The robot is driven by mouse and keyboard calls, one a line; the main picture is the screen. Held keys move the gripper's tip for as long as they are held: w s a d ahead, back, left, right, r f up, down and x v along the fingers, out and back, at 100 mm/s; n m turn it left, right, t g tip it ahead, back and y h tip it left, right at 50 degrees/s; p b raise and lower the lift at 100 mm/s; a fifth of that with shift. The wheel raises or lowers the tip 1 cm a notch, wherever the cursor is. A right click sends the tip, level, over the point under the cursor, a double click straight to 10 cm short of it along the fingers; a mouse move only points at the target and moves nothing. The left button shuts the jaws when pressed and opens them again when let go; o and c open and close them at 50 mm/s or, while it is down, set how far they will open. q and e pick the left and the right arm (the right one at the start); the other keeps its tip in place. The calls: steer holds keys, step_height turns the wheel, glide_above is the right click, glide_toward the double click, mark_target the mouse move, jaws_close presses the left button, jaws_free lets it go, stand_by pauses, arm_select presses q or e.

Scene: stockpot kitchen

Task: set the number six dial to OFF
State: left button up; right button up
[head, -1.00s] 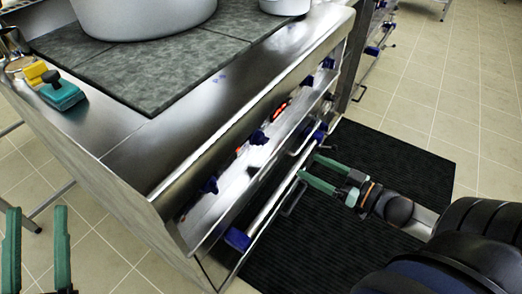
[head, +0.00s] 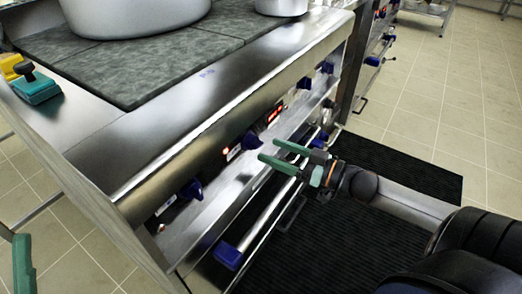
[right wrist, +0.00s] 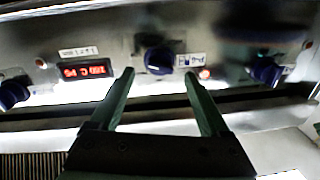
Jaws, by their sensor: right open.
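Several blue dials sit along the steel front panel of the range. In the head view, one dial (head: 251,139) is just beyond the fingertips of my right gripper (head: 268,150), which is open and points at the panel. In the right wrist view, a dial (right wrist: 158,60) is centred just past the two spread fingers (right wrist: 159,75); the fingers look apart from it. Other dials show at the left (right wrist: 13,92) and right (right wrist: 265,70) there. I cannot read which dial is number six. One finger of my left gripper (head: 22,265) shows at the lower left edge.
A red lit display (right wrist: 88,70) is on the panel near the centred dial. An oven handle bar (head: 272,212) runs below the panel. A large pot (head: 135,12) stands on the dark cooktop. A black mat (head: 350,245) covers the floor in front.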

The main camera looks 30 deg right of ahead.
mark_target(261, 145)
steer(key=shift+b+x, duration=0.75)
steer(key=shift+x, duration=1.4)
jaws_close()
